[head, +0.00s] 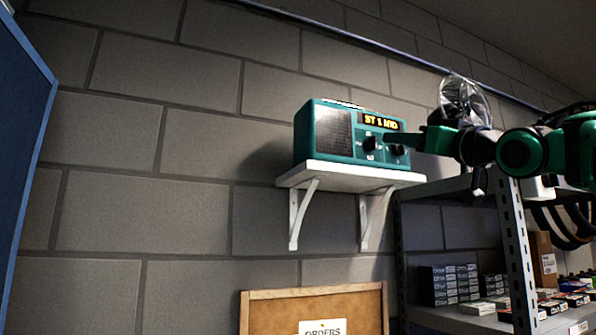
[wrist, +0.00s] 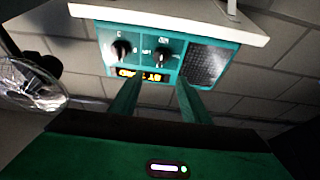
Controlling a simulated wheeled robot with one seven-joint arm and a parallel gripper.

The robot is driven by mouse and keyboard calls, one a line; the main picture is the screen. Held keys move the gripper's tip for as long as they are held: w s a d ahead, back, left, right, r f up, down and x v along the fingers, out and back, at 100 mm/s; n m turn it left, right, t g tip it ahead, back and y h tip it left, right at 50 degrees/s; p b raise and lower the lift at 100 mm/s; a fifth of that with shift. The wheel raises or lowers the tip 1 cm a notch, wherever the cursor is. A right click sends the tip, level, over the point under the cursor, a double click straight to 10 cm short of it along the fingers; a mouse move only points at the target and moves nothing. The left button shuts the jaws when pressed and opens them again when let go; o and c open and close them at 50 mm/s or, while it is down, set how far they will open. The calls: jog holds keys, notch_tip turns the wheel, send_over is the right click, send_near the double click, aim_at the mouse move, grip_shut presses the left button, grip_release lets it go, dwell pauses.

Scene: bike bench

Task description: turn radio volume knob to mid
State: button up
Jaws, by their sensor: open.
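The teal radio (head: 340,172) stands on a small white wall shelf. Its lit display (head: 380,121) appears to read "ST 1 MID". Two dark knobs sit below the display: one nearer the speaker (head: 372,144) and one further right (head: 397,150). In the wrist view, the radio appears upside down, with the speaker-side knob (wrist: 163,55) and the other knob (wrist: 122,50); their labels are too small to read surely. My gripper (wrist: 160,81) is open and empty. Its fingertips point at the radio front, roughly in line with the speaker-side knob, apparently without touching it.
The white shelf (head: 349,176) is held by two brackets on a grey block wall. A metal rack (head: 514,255) with small boxes stands at the lower right. A framed cork board (head: 262,315) hangs below. A blue panel edge (head: 25,110) is at the far left.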

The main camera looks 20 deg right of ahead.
aim_at(376, 138)
jog(key=x, duration=0.9)
jog(key=shift+w+r, duration=0.15)
jog(key=shift+w, duration=0.15)
jog(key=shift+c, duration=0.4)
jog(key=c, duration=0.9)
